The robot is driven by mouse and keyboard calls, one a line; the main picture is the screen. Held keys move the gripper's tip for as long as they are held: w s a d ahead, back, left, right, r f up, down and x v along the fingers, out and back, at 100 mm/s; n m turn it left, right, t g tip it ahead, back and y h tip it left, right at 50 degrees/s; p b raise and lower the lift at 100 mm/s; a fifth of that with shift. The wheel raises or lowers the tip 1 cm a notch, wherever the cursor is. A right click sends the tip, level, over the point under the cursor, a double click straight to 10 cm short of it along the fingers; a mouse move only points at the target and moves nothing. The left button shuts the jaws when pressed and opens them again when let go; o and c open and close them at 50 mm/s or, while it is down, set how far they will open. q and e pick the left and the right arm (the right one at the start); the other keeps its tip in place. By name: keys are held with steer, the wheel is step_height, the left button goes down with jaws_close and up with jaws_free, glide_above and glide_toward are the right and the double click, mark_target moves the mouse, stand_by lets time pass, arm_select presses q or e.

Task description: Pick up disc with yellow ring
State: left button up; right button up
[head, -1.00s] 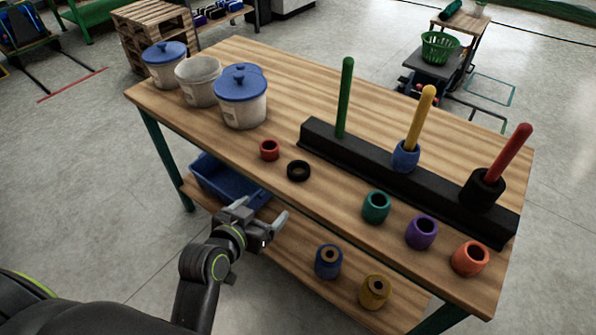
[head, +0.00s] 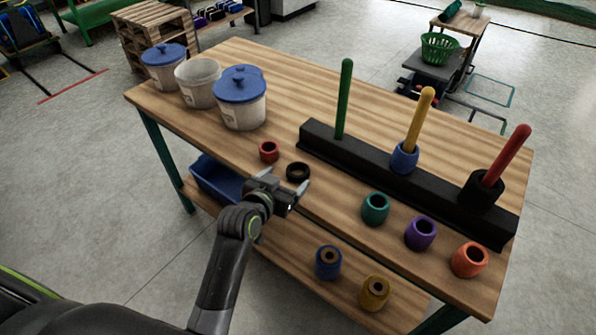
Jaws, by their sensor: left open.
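A flat black disc (head: 297,171) with a hole lies on the tabletop near the front edge, right of a small red ring (head: 269,151). No yellow ring can be made out on the disc. My left gripper (head: 286,182) is open and empty at the table's front edge. Its fingers point toward the black disc, with the tips close to its near side. I cannot tell whether they touch it. My right gripper is not in view.
A black rack (head: 365,170) with green, yellow and red posts stands behind. Teal (head: 375,208), purple (head: 420,233) and orange (head: 469,259) rings stand to the right. Buckets (head: 239,108) stand at the left. A yellow roller (head: 374,293) is on the lower shelf.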

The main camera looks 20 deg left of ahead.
mark_target(301, 167)
arm_select(q)
steer(key=shift+d+x, duration=0.1)
steer(key=shift+x, duration=1.3)
steer(key=shift+d+x, duration=0.15)
steer(key=shift+x, duration=1.2)
